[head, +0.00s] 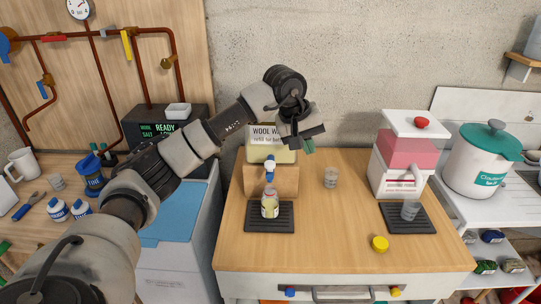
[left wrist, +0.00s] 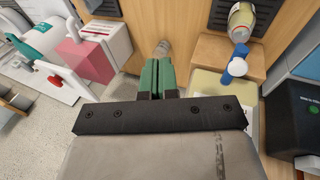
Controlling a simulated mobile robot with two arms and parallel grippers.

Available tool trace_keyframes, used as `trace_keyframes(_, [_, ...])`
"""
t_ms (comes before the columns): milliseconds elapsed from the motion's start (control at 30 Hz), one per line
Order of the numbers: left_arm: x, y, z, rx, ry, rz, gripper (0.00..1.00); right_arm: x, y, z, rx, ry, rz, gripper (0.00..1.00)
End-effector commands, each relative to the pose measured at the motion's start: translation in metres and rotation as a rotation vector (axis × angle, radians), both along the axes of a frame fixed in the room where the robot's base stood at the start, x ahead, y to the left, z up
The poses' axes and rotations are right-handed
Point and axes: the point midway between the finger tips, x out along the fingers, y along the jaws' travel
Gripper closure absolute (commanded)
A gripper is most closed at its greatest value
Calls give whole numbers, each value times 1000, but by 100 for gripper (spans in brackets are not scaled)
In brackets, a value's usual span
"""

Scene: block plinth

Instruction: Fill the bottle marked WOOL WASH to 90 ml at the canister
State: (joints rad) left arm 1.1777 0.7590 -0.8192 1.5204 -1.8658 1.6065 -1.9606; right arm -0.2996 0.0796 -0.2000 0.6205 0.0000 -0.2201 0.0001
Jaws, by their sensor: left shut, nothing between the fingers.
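The canister (head: 286,155) with a partly hidden label reading "WOOL W" sits on a wooden stand (head: 286,182); its pale top also shows in the left wrist view (left wrist: 203,92). Its blue and white tap (head: 269,170) points to the front. A small clear bottle (head: 269,205) with a pale yellowish label stands upright below the tap on a black ribbed tray (head: 285,217). It also shows in the left wrist view (left wrist: 241,20); I cannot read its label. My right gripper is out of view.
A small clear cup (head: 331,177) stands right of the stand. A yellow cap (head: 379,244) lies near the front right. A pink and white dispenser (head: 400,160) has a clear cup (head: 409,209) on its black tray. A white and teal pot (head: 480,165) stands further right. The table's middle is clear.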

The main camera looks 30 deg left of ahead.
Motion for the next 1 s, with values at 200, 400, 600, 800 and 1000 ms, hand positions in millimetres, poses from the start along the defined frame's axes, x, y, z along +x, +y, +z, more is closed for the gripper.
trace_keyframes(200, [-8, 77, 44, 332, 37, 6, 100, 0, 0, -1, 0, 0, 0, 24])
trace_keyframes(400, [-14, 97, 57, 416, 65, 13, 100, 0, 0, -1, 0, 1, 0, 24])
trace_keyframes(600, [-15, 97, 57, 416, 66, 13, 100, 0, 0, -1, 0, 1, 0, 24])
trace_keyframes(800, [-13, 98, 52, 414, 69, 13, 100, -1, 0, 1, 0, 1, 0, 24])
trace_keyframes(1000, [-7, 102, 24, 413, 72, 13, 100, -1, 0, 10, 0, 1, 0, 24])
